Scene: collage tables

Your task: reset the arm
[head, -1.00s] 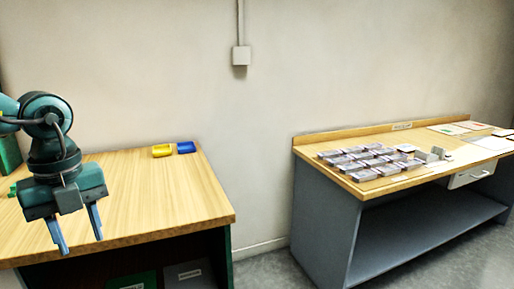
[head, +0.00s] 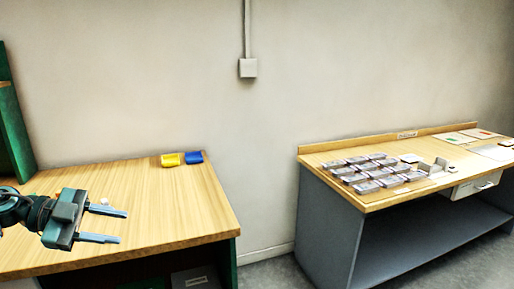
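My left gripper (head: 122,226) comes in from the left edge, over the front left of the near wooden table (head: 195,207). Its two fingers are apart and point to the right, with nothing between them. A small white object (head: 104,201) shows just beyond the gripper; I cannot tell what it is. My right gripper is not in view.
A yellow bin (head: 170,160) and a blue bin (head: 194,157) sit at the table's back edge. A green upright structure (head: 14,125) stands at the left. Across a floor gap, a second table (head: 385,203) holds several clear boxes (head: 366,186).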

